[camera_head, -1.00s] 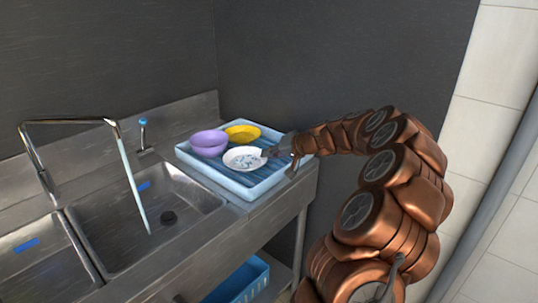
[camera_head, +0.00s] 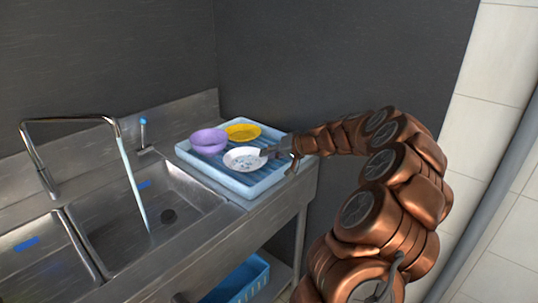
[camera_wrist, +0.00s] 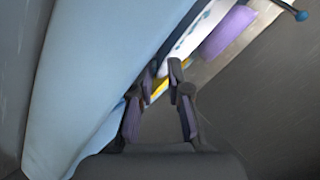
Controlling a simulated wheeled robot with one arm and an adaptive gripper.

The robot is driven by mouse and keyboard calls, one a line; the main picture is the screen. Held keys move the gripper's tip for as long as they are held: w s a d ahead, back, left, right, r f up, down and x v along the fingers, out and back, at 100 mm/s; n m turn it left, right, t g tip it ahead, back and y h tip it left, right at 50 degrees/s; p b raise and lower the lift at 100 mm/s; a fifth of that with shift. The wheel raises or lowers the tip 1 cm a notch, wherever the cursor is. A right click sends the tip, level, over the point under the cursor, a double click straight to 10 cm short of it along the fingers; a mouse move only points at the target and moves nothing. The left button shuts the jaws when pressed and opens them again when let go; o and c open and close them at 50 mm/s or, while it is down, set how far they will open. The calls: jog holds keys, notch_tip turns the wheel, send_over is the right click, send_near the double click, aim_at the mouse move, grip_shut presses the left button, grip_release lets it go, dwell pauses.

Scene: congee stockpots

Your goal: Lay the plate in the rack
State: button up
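The white plate (camera_head: 243,159) with a dark speckled pattern lies in the light-blue rack (camera_head: 258,190), at its front right part. In the wrist view the plate (camera_wrist: 194,36) shows as a white strip beyond my fingertips. My gripper (camera_head: 268,152) is at the plate's right edge, low over the rack's right side. In the wrist view my gripper (camera_wrist: 162,82) has its fingers apart with nothing clearly held between them. I cannot tell whether a finger still touches the plate's rim.
A purple bowl (camera_head: 209,141) and a yellow bowl (camera_head: 243,132) also sit in the rack, behind the plate. A steel sink (camera_head: 165,210) with a running tap (camera_head: 70,121) is to the left. A dark wall stands behind. A blue crate (camera_head: 243,281) is below.

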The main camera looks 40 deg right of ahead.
jog(key=b+v, duration=0.1)
jog(key=v, duration=1.1)
